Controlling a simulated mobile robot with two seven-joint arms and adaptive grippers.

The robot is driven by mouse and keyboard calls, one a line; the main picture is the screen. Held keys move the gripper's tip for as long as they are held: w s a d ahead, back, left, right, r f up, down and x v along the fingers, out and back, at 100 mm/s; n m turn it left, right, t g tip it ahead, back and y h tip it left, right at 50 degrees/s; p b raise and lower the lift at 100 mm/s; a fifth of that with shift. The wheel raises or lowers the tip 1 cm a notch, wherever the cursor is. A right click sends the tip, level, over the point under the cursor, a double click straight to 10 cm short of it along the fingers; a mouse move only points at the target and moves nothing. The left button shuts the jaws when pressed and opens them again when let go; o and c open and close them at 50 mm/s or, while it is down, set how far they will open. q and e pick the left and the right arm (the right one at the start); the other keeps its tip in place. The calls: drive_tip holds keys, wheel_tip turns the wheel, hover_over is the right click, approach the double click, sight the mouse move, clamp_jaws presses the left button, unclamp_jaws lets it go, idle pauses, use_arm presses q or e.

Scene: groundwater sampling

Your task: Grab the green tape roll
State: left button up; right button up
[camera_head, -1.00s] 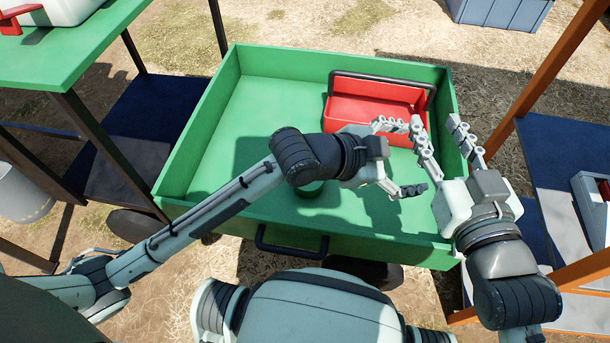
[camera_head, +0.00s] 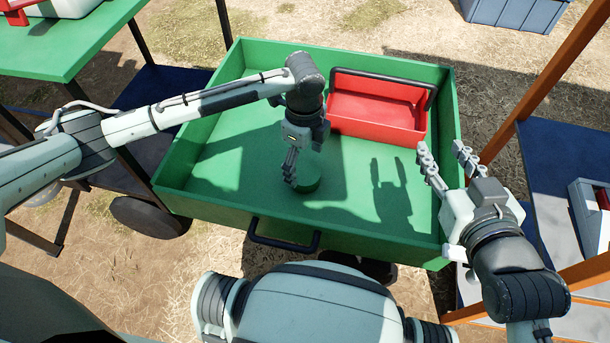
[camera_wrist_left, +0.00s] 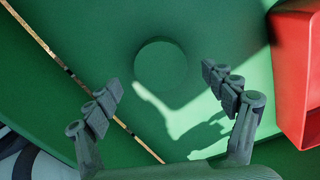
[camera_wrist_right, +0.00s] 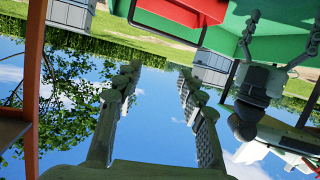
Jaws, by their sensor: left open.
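The green tape roll (camera_head: 308,178) lies flat on the floor of the green cart tray (camera_head: 230,150), in its front middle part. It also shows in the left wrist view (camera_wrist_left: 160,65), ahead of and between the fingers. My left gripper (camera_head: 291,180) points down beside the roll; its fingers are open and hold nothing. In the left wrist view the left gripper (camera_wrist_left: 165,98) has its two fingers spread wide apart. My right gripper (camera_head: 444,160) is open and empty over the tray's right wall; its spread fingers also show in the right wrist view (camera_wrist_right: 155,85).
A red open toolbox (camera_head: 375,108) with a dark handle stands in the tray's back right. A green table (camera_head: 60,50) is at left and a blue shelf (camera_head: 565,150) at right. The tray's left part is clear.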

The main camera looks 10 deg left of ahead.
sight(304, 172)
use_arm(q)
drive_tip(key=f, duration=0.3)
drive_tip(key=shift+a+f+b, duration=0.2)
drive_tip(key=shift+f+b, duration=0.05)
drive_tip(key=shift+b, duration=0.1)
drive_tip(key=shift+w+f, duration=0.1)
drive_tip(key=shift+f, duration=0.2)
use_arm(e)
drive_tip(key=a+r+t, duration=0.1)
drive_tip(key=a+r+y, duration=0.1)
drive_tip(key=r, duration=0.1)
drive_tip(key=r+t, duration=0.1)
drive_tip(key=r, duration=0.1)
drive_tip(key=shift+w+a+t+y, duration=0.3)
drive_tip(key=shift+w+a+y, duration=0.05)
drive_tip(key=shift+a+y, duration=0.05)
use_arm(q)
drive_tip(key=shift+c, duration=0.6)
drive_tip(key=c, duration=1.1)
